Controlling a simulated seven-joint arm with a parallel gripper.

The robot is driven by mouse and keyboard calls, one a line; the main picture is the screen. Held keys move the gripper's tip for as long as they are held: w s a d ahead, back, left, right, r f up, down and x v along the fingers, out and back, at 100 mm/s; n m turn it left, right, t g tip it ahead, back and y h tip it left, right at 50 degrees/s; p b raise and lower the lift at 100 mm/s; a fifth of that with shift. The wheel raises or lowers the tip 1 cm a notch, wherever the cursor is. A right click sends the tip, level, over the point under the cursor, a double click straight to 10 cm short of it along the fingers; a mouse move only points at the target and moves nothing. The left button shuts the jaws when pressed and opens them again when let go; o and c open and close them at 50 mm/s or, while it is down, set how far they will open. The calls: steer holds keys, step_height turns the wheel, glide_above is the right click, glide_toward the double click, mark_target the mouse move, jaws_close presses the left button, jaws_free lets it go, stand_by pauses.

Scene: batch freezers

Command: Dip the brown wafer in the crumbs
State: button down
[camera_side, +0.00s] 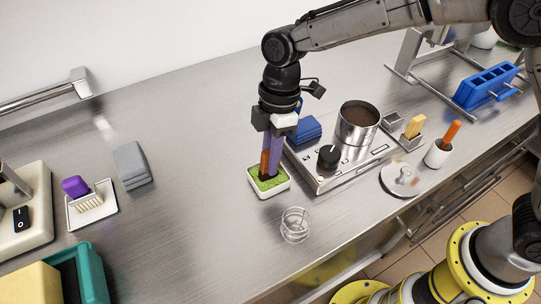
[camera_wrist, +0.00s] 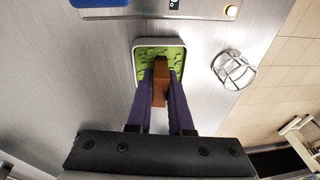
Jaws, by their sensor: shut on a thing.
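My gripper (camera_side: 270,170), with purple fingers, is shut on the brown wafer (camera_side: 264,160) and holds it upright. The wafer's lower end looks dark and is down at the green crumbs (camera_side: 273,185). The crumbs lie in a small white square dish (camera_side: 270,195) on the steel counter. In the wrist view the wafer (camera_wrist: 160,84) is between the two fingers, over the middle of the crumbs (camera_wrist: 160,49). Whether its tip is sunk in the crumbs or just touching them, I cannot tell.
A wire stand (camera_side: 295,225) is close in front of the dish. A control unit (camera_side: 318,176) with a steel pot (camera_side: 357,125) of brown liquid is to the right. The counter left of the dish is clear up to a grey block (camera_side: 132,165).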

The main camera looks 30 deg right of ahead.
mark_target(268, 154)
stand_by(0.3)
steer(key=shift+r, duration=2.8)
